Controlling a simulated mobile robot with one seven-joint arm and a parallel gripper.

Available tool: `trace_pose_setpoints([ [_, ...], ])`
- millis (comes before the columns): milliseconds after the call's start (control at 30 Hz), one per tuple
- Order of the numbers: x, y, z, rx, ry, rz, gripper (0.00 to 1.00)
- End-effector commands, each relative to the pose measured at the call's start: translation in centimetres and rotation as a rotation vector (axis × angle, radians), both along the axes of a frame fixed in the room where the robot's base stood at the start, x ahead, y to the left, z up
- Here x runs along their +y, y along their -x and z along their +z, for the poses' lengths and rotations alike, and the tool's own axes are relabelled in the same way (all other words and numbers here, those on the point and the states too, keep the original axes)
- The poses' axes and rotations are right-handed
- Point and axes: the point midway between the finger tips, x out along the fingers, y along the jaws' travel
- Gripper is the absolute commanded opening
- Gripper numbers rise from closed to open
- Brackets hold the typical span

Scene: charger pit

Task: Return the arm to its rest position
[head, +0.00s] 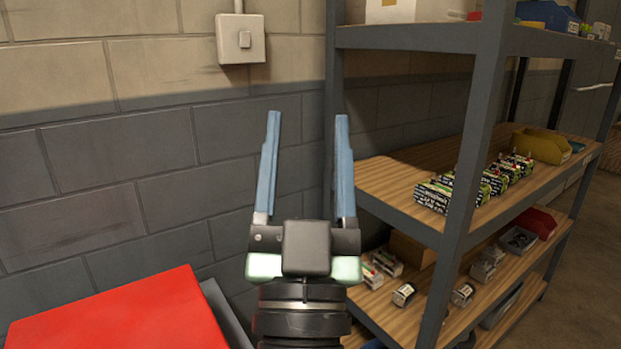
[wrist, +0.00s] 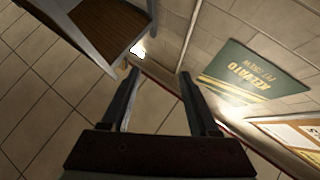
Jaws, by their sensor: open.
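My gripper (head: 305,165) is raised in front of the block wall in the head view. Its two blue fingers point up and stand apart, with nothing between them. In the wrist view my gripper (wrist: 158,98) shows two dark fingers, apart and empty, with tiled floor and the foot of a wall beyond them. The gripper touches nothing that I can see. Most of my arm below the wrist is out of view.
A metal shelf rack (head: 477,130) with wooden boards and several small boxes stands close on the right. A red surface (head: 125,315) is at the lower left. A switch box (head: 240,39) is on the wall. A green sign (wrist: 250,82) shows in the wrist view.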

Motion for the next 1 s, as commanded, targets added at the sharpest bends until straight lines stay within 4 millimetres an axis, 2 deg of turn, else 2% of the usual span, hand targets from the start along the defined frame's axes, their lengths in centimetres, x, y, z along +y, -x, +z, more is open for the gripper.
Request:
trace_pose_setpoints([
  [33,-0.5,1.6,3.3,-0.031,0.0,-0.013,0.61],
  [100,-0.7,3.6,6.5,-0.049,0.011,-0.021,0.61],
  [267,-0.4,8.7,11.9,-0.089,0.064,-0.033,0.61],
  [300,-0.3,8.9,13.4,-0.082,0.072,-0.034,0.61],
  [567,-0.3,8.3,19.9,-0.072,0.067,-0.031,0.61],
  [1000,-0.2,8.2,33.3,-0.07,0.066,-0.029,0.61],
])
